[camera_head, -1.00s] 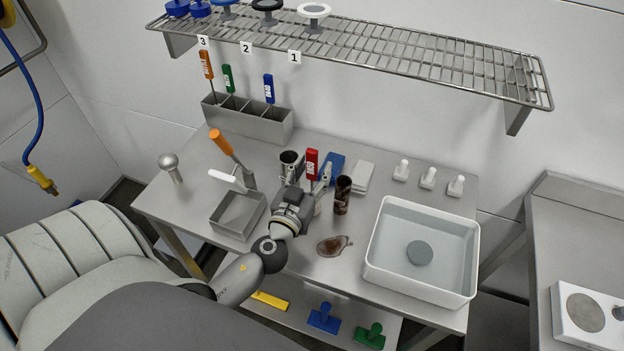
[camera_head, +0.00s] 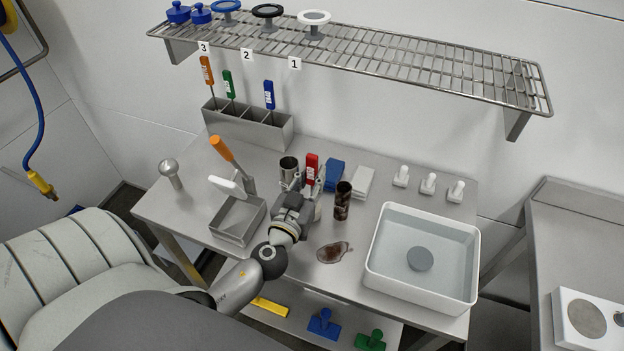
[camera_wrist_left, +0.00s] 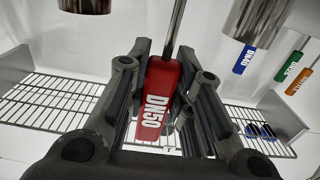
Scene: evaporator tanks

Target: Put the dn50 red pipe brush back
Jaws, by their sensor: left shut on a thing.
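The red brush handle, marked DN50 (camera_wrist_left: 158,97), is between the fingers of my left gripper (camera_head: 305,181), which is shut on it. The handle also shows in the head view (camera_head: 311,168), upright above the table beside a steel pipe piece (camera_head: 289,170). In the wrist view a thin metal rod runs from the handle; its brush end is hidden. The grey divided holder (camera_head: 250,130) stands at the back left of the table with orange (camera_head: 207,70), green (camera_head: 228,84) and blue (camera_head: 269,95) brushes in it. My right gripper is not in view.
A rusty pipe piece (camera_head: 343,203), a blue block (camera_head: 334,174) and a white cloth or pad (camera_head: 363,182) stand close to the right. An open metal box (camera_head: 238,222) lies left, with an orange-handled tool (camera_head: 221,148) by it. A wire shelf (camera_head: 400,60) hangs above.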

